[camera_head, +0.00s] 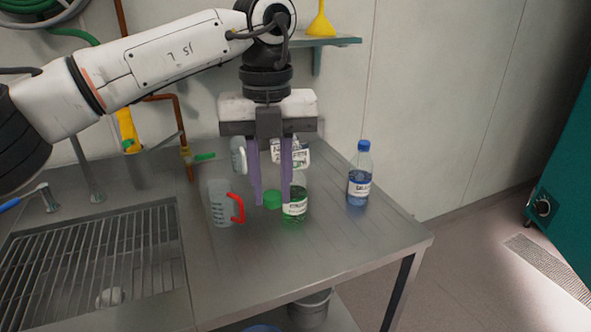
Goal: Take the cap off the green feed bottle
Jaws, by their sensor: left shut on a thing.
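My left gripper (272,200) comes down from above, its two purple fingers pointing at the worktop. It is shut on a green cap (272,201), which sits between the fingertips. The green feed bottle (295,208) stands upright on the steel worktop, just right of the cap in the picture. It has a white label and green liquid low down. The right finger hides part of the bottle's left side and upper part, so its mouth is not clear. The cap appears apart from the bottle's neck. My right gripper is out of view.
A blue-capped bottle (359,182) stands to the right, and a jug with a red handle (222,204) to the left. White labelled containers (291,151) are behind the gripper. A sink grate (95,257) lies at left. The front right worktop (335,245) is clear.

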